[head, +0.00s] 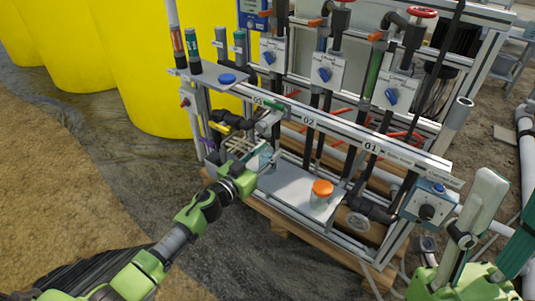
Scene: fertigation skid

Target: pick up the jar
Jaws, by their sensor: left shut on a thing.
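A small jar with an orange lid (322,190) stands upright on a pale grey shelf plate (290,182) at the front of the skid. My left gripper (262,164) is at the left end of this plate, apart from the orange-lidded jar. It is shut on a small pale, greenish-grey thing (266,155), mostly hidden by the fingers, so I cannot tell what it is. My right arm shows at the lower right, but its gripper is not in view.
A labelled rail (335,130) runs above the shelf plate. Pipes and valves with blue knobs (325,74) stand behind it. A blue-topped box (430,203) is at the rail's right end. Large yellow tanks (165,60) stand at the back left. The ground at front is clear.

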